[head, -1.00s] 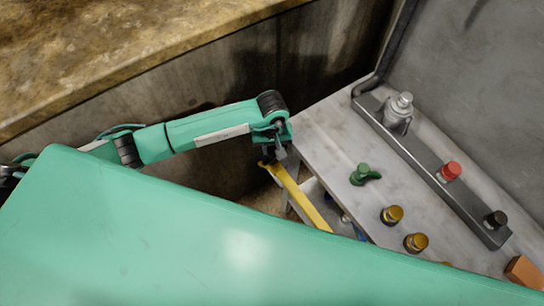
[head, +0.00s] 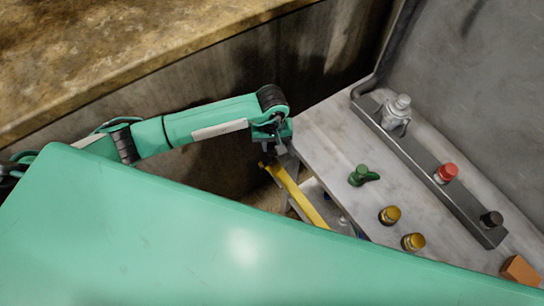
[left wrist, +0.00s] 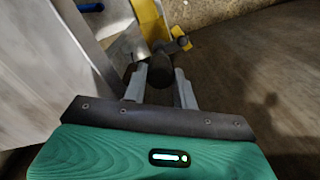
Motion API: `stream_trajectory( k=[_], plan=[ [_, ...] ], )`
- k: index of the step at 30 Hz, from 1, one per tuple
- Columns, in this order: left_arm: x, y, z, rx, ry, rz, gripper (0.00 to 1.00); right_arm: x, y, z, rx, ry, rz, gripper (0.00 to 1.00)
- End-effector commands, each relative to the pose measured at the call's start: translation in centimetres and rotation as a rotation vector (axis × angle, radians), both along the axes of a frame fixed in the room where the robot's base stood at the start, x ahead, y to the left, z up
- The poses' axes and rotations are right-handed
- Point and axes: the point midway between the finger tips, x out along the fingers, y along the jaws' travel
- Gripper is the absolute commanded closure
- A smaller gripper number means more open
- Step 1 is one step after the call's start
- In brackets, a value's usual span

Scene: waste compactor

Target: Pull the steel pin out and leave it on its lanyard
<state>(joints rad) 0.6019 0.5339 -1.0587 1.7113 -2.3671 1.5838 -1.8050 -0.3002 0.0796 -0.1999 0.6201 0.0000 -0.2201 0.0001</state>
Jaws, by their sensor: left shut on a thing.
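My left gripper (head: 278,150) is at the upper end of a yellow bar (head: 300,196), beside the pale panel's left edge. In the left wrist view its two grey fingers (left wrist: 160,88) are shut on a dark round piece, which looks like the head of the steel pin (left wrist: 160,70). The pin's shaft is hidden, and I cannot make out the lanyard. My right gripper is not in view.
The pale panel (head: 325,140) carries a green knob (head: 360,175), two brass knobs (head: 390,215) and a dark rail (head: 425,160) with a red button (head: 446,173) and a black knob (head: 492,219). An orange block (head: 520,270) is at the right. My green body hides the foreground.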

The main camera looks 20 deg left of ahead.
Motion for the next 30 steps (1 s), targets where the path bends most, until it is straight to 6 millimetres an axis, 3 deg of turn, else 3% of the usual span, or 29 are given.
stream_trajectory(
  k=[30],
  plan=[
    [0.0, 0.0, 4.2, -0.001, -0.001, -0.001, 0.96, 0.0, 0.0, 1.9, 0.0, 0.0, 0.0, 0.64]
  ],
)
